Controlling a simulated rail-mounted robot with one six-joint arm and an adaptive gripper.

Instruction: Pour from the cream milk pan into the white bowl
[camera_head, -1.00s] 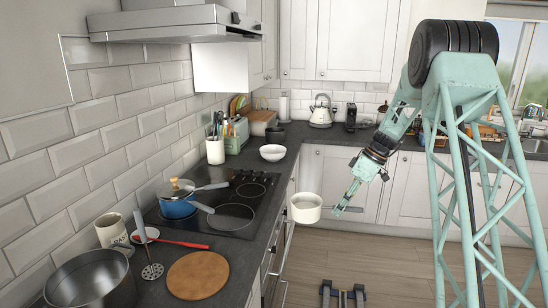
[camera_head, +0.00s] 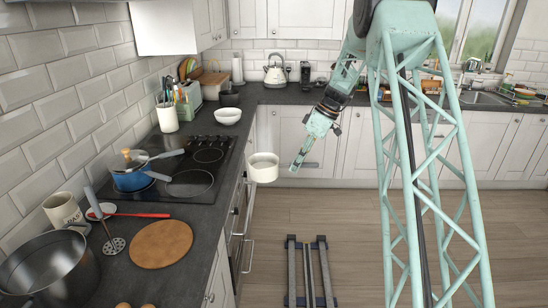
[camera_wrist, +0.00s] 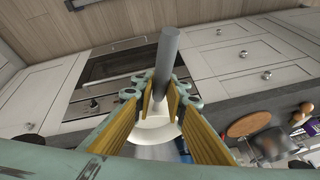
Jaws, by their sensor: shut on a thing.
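The cream milk pan (camera_head: 263,170) hangs in the air, roughly upright, beyond the counter's front edge. My gripper (camera_head: 296,167) is to its right, shut on the pan's handle. In the wrist view the grey handle (camera_wrist: 167,62) runs between my gripper's yellow-lined fingers (camera_wrist: 163,98), and part of the pale pan (camera_wrist: 155,134) shows below. What is inside the pan cannot be told. The white bowl (camera_head: 228,116) stands on the dark counter past the hob, behind and left of the pan, apart from it. Its inside looks pale.
A blue pot (camera_head: 131,181) sits on the hob (camera_head: 190,184). A utensil crock (camera_head: 167,118) and toaster (camera_head: 187,101) stand left of the bowl; a dark pot (camera_head: 229,97) is behind it. A round board (camera_head: 161,244) and large steel pot (camera_head: 50,270) are nearer. Open floor lies below the pan.

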